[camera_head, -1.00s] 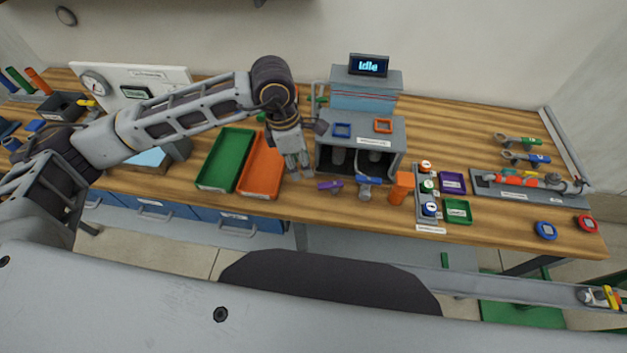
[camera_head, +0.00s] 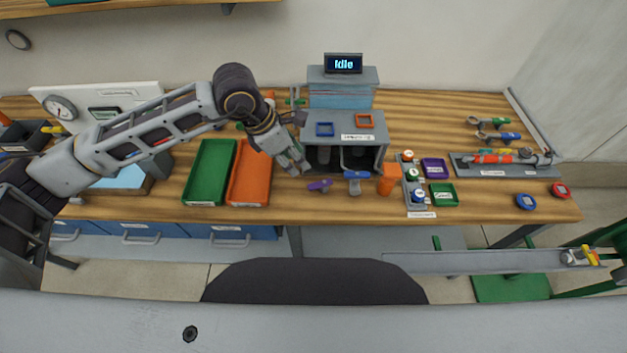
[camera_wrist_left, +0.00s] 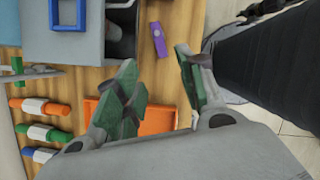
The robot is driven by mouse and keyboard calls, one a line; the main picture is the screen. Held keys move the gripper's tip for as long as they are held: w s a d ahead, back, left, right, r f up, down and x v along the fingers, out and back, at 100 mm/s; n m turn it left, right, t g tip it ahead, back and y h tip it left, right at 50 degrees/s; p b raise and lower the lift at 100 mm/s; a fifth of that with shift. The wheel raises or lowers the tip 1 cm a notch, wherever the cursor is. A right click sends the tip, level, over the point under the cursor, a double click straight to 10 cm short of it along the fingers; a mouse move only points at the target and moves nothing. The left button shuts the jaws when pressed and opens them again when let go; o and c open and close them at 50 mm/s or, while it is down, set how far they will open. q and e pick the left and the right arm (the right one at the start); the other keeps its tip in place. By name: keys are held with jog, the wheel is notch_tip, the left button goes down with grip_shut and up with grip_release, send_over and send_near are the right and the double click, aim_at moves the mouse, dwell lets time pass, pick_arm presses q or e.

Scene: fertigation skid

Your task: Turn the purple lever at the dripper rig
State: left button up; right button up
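The purple lever (camera_head: 320,185) sticks out at the lower front left of the grey rig (camera_head: 374,125) at the table's front edge. It also shows in the left wrist view (camera_wrist_left: 159,40), just beyond the fingertips. My left gripper (camera_head: 297,168) is beside the lever, a little to its left, and appears apart from it. In the left wrist view its green-padded fingers (camera_wrist_left: 158,75) are spread with nothing between them. My right gripper is not in view.
A blue-handled valve (camera_head: 356,177) and an orange cup (camera_head: 388,180) stand right of the lever. An orange tray (camera_head: 249,172) and a green tray (camera_head: 209,172) lie to the left. A screen (camera_head: 343,63) reading "Idle" tops the rig.

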aim_at(316, 184)
pick_arm(q)
jog(key=shift+f, duration=0.15)
jog(key=shift+p+x, duration=1.15)
jog(key=shift+x, duration=5.6)
grip_shut()
